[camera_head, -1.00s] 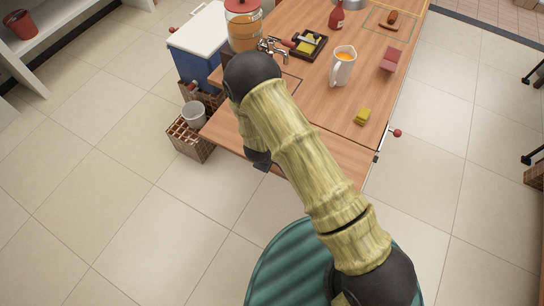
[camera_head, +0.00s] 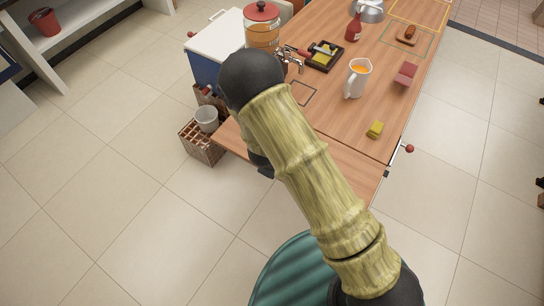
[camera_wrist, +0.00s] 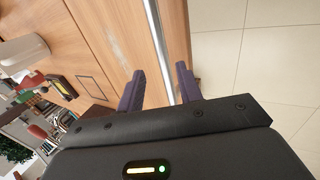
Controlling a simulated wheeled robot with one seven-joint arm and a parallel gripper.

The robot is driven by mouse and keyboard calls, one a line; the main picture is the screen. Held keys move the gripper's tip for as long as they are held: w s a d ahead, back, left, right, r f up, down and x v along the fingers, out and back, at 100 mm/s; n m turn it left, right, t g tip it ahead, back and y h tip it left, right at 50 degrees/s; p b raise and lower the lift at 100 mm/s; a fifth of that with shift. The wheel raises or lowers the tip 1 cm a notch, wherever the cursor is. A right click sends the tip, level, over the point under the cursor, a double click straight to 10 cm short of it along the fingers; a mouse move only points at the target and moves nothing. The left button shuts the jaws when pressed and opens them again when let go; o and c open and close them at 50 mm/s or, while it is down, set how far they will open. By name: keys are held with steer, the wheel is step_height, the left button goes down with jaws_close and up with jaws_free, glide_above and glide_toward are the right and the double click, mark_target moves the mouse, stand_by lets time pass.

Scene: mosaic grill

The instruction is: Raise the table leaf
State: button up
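The table leaf (camera_head: 352,170) is the wooden section at the near end of the table, past a dark seam; my arm covers part of it. From above I cannot tell its exact slope. A red knob (camera_head: 409,149) on a metal bar sits at the right side of the seam. In the wrist view my gripper (camera_wrist: 160,90) is open, with its two purple fingers apart. My arm hides the gripper in the head view.
On the table (camera_head: 335,110) are a white jug (camera_head: 358,80), a yellow sponge (camera_head: 374,129), a red block (camera_head: 405,74) and a drink dispenser (camera_head: 262,35). A crate (camera_head: 201,145) and a bucket (camera_head: 206,119) stand left of the table.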

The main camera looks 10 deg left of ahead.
steer(key=p+v, duration=0.3)
steer(key=v, duration=0.8)
steer(key=shift+p, duration=0.3)
steer(key=shift+w+d+r, duration=0.1)
steer(key=shift+d, duration=0.05)
steer(key=w+d+r+m+g+y, duration=0.1)
steer(key=d+r+m+g+y, duration=0.15)
steer(key=d+r+m, duration=0.7)
steer(key=s+d+r+m, duration=0.2)
steer(key=d+r, duration=0.3)
steer(key=d, duration=0.3)
steer(key=s+d+r+m, duration=0.2)
steer(key=s+d+r, duration=0.2)
steer(key=d, duration=0.4)
steer(key=shift+r+h, duration=0.35)
steer(key=shift+r, duration=0.55)
steer(key=shift+w+m, duration=0.15)
steer(key=shift+m, duration=0.1)
